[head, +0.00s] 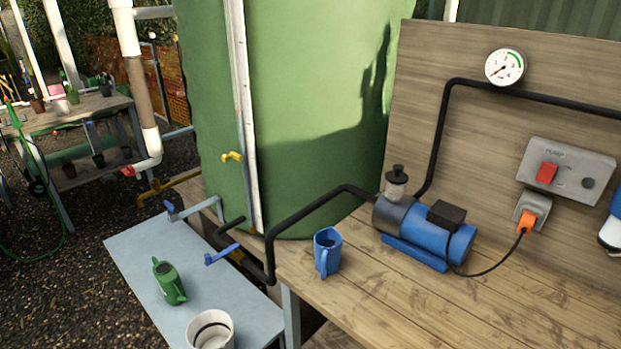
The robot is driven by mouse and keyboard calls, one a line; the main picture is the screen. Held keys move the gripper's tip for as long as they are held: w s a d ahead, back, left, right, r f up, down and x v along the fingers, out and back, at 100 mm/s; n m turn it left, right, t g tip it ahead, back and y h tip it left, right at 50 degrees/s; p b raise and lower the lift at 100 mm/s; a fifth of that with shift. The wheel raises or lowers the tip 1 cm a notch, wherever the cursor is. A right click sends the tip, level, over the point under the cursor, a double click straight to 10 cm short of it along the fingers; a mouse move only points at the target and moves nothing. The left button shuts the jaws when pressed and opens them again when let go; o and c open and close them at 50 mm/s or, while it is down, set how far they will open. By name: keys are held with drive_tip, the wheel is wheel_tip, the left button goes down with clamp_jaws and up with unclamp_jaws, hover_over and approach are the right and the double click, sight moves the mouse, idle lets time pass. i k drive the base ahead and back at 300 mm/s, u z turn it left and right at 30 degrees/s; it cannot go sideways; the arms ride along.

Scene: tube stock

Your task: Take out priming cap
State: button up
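The priming cap (397,171) is a small black knobbed cap. It sits upright on top of a short pale, see-through neck (396,188) of the blue pump (425,230), which stands on the wooden bench against the board. My gripper does not show in the head view.
A blue jug (327,252) stands on the bench (400,310) left of the pump. Black pipes run close to the neck on both sides. An orange plug (527,222) and cable are at the right. A green watering can (169,283) and white bucket (211,330) are on the lower grey table.

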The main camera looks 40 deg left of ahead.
sight(397, 177)
drive_tip(key=u, duration=1.6)
drive_tip(key=i, duration=1)
